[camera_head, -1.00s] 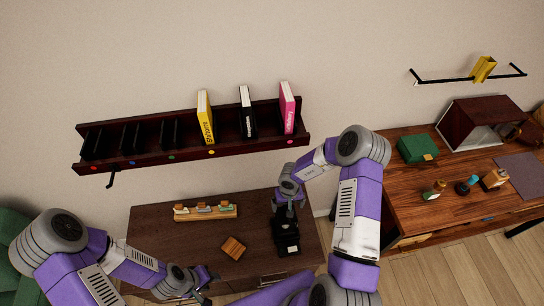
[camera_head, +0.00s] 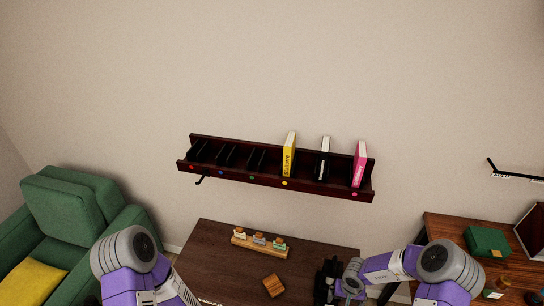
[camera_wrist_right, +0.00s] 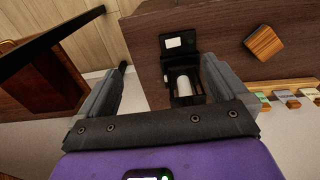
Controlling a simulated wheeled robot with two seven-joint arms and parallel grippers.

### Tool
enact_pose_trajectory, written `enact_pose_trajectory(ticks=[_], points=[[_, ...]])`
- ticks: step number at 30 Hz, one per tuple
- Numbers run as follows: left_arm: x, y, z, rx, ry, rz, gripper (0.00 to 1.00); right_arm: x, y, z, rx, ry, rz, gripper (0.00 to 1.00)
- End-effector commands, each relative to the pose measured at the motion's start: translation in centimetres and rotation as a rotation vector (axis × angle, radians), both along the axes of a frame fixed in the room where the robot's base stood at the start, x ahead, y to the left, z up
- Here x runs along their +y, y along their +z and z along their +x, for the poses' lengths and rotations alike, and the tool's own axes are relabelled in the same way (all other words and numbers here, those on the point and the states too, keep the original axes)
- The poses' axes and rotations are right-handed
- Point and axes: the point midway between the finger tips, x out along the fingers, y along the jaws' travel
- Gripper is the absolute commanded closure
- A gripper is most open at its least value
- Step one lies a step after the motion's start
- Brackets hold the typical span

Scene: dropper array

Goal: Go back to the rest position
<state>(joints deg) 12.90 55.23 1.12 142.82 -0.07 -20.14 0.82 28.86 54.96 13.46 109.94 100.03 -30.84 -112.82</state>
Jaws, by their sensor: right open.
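My right arm comes in from the right in the head view, with its gripper (camera_head: 347,287) low beside the black open-lidded device (camera_head: 326,272) on the dark table (camera_head: 215,250). In the right wrist view my right gripper (camera_wrist_right: 166,64) is open, with nothing between its fingers. The black device (camera_wrist_right: 182,84) lies beyond the fingers and holds a white cylindrical item (camera_wrist_right: 184,86). In the head view my left arm shows at the bottom left, and its gripper is outside the frame.
A wooden rack with several small bottles (camera_head: 259,241) and a wooden block (camera_head: 273,285) stand on the table. A wall shelf (camera_head: 230,172) holds three books. A green armchair (camera_head: 70,205) is at left, and a desk with a green box (camera_head: 487,240) at right.

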Motion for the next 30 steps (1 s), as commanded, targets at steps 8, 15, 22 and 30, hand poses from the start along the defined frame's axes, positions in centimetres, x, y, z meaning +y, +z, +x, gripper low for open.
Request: enact_pose_trajectory(ticks=[8,15,22,30], points=[[0.0,-0.4,0.1,-0.003,0.000,0.001,0.57,1.5,-0.8,-1.0,-0.060,0.008,-0.026,0.00],[0.0,-0.9,0.1,-0.002,0.001,0.000,0.57,4.7,-1.5,-2.9,-0.134,0.021,0.013,0.00],[0.0,-1.4,0.1,-0.002,0.001,0.000,0.57,9.9,-1.7,-7.2,-0.156,0.031,0.160,0.00],[0.0,-1.9,0.1,-0.002,0.001,0.000,0.57,14.6,-1.0,-13.4,-0.064,0.022,0.335,0.00]])
